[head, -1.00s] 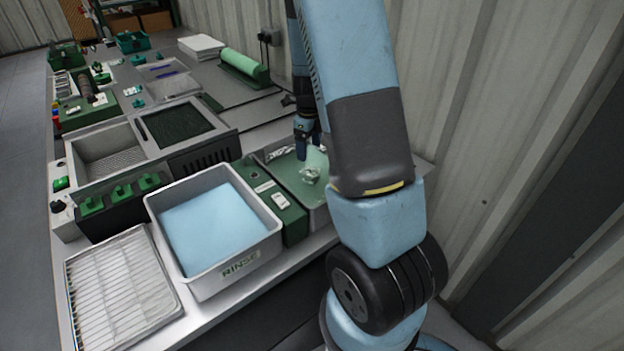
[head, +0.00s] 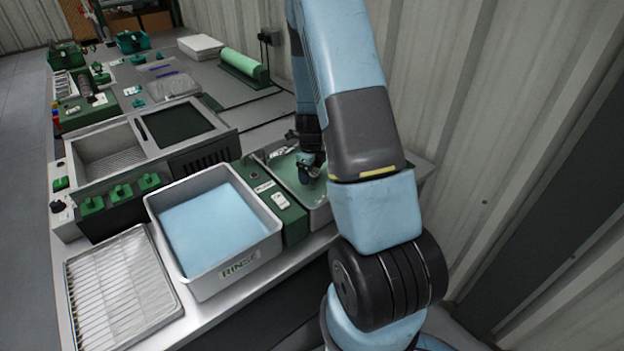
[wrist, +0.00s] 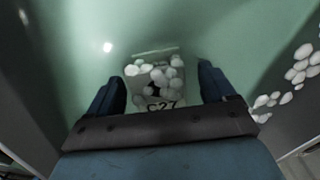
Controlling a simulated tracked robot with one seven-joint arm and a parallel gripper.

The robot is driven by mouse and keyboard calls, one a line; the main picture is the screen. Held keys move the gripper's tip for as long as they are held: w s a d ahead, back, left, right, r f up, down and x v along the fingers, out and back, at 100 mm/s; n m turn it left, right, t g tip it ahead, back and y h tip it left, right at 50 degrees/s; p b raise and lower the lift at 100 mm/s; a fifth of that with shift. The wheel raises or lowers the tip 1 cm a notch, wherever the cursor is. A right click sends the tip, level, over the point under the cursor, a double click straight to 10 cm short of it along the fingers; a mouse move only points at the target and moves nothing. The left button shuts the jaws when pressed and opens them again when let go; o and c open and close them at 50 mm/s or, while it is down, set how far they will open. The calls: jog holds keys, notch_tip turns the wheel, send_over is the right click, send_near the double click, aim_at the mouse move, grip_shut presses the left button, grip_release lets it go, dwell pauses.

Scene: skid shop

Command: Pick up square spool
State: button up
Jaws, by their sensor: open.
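A squarish pale piece (wrist: 158,76), which looks like the square spool, lies in the green-bottomed basin (head: 318,208). White foam clumps cover part of it, a dark spot shows in its middle, and "C27" reads at its near edge. My gripper (wrist: 162,85) is open, with one blue finger on each side of the piece and a gap to each. In the head view my gripper (head: 308,170) is low in the basin and hides most of the piece. I cannot tell how far the fingertips are above the basin floor.
White foam (wrist: 300,72) lies along the right side in the wrist view. A grey bin marked RINSE (head: 236,268) with blue liquid stands left of the basin. A wire rack (head: 120,290) is at the front left. The corrugated wall (head: 480,130) is close on the right.

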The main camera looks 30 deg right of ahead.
jog(key=shift+f, duration=0.65)
jog(key=c, duration=1.3)
jog(key=shift+s+r, duration=0.2)
jog(key=shift+r, duration=1.7)
jog(key=s+r, duration=0.3)
jog(key=s, duration=0.1)
jog(key=s+r, duration=0.3)
jog(key=s, duration=0.2)
jog(key=s+r, duration=0.3)
jog(key=s, duration=0.1)
jog(key=shift+s+a+r, duration=0.1)
jog(key=shift+s+r, duration=0.05)
jog(key=shift+s, duration=0.15)
